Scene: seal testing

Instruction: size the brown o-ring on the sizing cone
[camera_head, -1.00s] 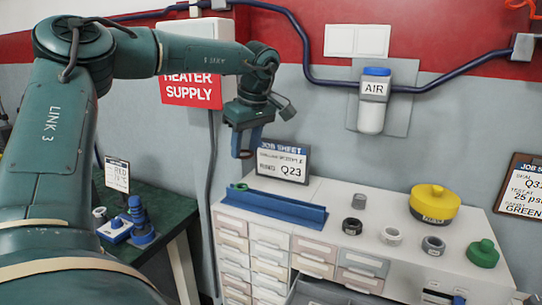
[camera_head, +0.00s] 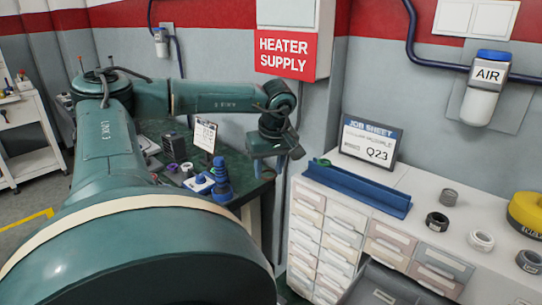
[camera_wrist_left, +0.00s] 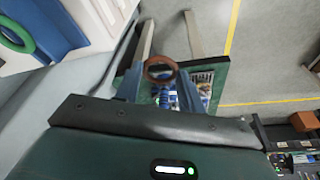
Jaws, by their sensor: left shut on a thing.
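The brown o-ring (camera_wrist_left: 160,69) shows in the left wrist view, held at the tips of my left gripper (camera_wrist_left: 160,76). In the head view my left gripper (camera_head: 272,172) points down in the gap between the green table and the white drawer cabinet; the ring cannot be made out there. The blue stepped sizing cone (camera_head: 221,182) stands upright on the green table, a little left of the gripper and apart from it. In the wrist view I cannot clearly tell the cone from the blue and white items below. My right gripper is not in view.
The white drawer cabinet (camera_head: 322,225) carries a blue rail (camera_head: 356,188), a job sheet (camera_head: 371,139) reading Q23 and several small rings. A small sign (camera_head: 204,135) and small parts share the green table (camera_head: 240,190). A heater supply box (camera_head: 285,52) hangs behind.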

